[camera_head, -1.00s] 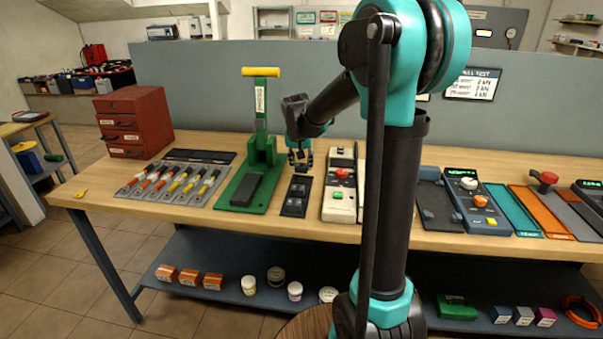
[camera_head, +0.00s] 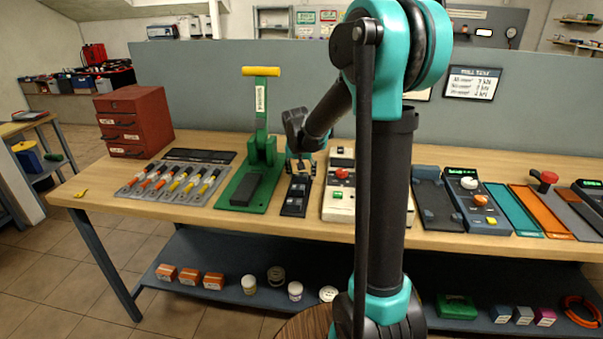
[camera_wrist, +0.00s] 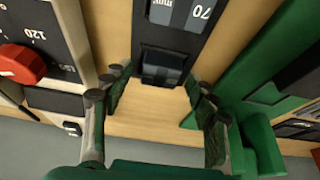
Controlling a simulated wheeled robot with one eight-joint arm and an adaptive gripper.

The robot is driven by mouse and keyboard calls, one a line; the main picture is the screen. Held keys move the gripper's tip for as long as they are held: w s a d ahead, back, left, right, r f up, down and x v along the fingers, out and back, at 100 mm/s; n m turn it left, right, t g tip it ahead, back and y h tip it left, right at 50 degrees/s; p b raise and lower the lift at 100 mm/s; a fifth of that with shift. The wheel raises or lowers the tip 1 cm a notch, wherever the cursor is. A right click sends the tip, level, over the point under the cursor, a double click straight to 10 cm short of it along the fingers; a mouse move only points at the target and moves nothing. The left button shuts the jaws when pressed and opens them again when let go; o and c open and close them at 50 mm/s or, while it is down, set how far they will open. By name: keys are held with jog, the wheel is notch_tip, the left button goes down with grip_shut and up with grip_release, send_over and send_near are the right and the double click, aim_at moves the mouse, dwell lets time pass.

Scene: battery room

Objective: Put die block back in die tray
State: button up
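The black die tray (camera_head: 284,213) lies on the bench between the green press and the cream unit; in the wrist view its dark frame (camera_wrist: 207,50) runs to the top edge. A grey die block (camera_wrist: 161,70) sits in its end pocket, nearest my gripper. A block marked 70 (camera_wrist: 183,13) sits in the pocket beyond. My gripper (camera_wrist: 159,82) is open, its fingers spread on either side of the tray's end, apart from the block with bare wood showing between. In the head view my gripper (camera_head: 301,168) is low at the tray's rear end.
The green press (camera_head: 263,150) with its yellow handle stands close left of the tray. The cream unit (camera_head: 339,204) with a red knob is close on the right. A tool tray (camera_head: 168,184) with coloured handles lies further left.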

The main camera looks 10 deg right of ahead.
jog(key=v, duration=1.2)
